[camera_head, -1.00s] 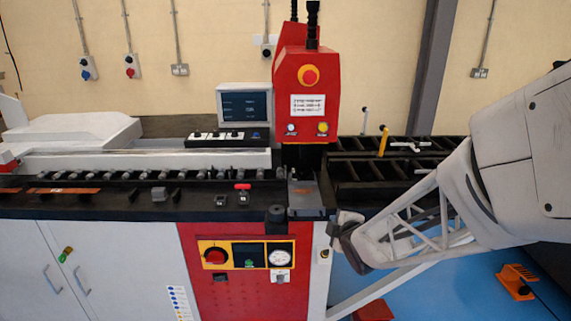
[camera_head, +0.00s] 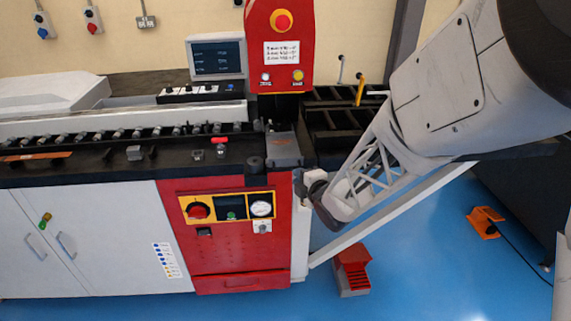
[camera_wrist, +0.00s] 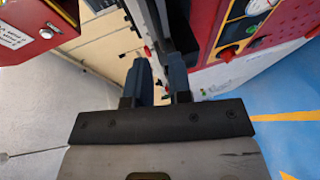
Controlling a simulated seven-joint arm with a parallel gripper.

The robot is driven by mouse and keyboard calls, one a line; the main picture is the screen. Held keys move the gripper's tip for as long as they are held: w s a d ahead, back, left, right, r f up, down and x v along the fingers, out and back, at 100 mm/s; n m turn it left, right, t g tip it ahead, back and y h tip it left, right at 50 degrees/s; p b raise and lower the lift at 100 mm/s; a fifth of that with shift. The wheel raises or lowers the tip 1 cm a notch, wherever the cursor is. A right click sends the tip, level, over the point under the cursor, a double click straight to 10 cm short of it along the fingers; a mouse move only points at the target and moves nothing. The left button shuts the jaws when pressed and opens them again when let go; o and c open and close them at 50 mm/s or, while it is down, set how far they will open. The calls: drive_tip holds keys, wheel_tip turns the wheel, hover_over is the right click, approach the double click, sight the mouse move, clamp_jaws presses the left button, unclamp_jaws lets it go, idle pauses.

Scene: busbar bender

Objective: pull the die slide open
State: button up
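The likely die slide is a grey block (camera_head: 284,150) under the red press head, at the right end of the black machine bed. I cannot clearly make out its handle. A black round knob (camera_head: 256,164) stands at its front left. My gripper (camera_head: 308,184) is at the machine's front right corner, below and right of the grey block and apart from it. In the wrist view, the two dark fingers (camera_wrist: 159,72) have a gap between them and nothing visibly held. The fingertips are hard to make out in the head view.
The red press head (camera_head: 280,45) stands over the bed. A red front panel (camera_head: 225,255) carries a gauge and buttons. A slanted white brace (camera_head: 395,226) runs below my arm. A red pedal box (camera_head: 352,270) and an orange item (camera_head: 486,222) are on the blue floor.

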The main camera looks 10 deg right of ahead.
sight(288, 168)
drive_tip(key=shift+x, duration=3.8)
clamp_jaws()
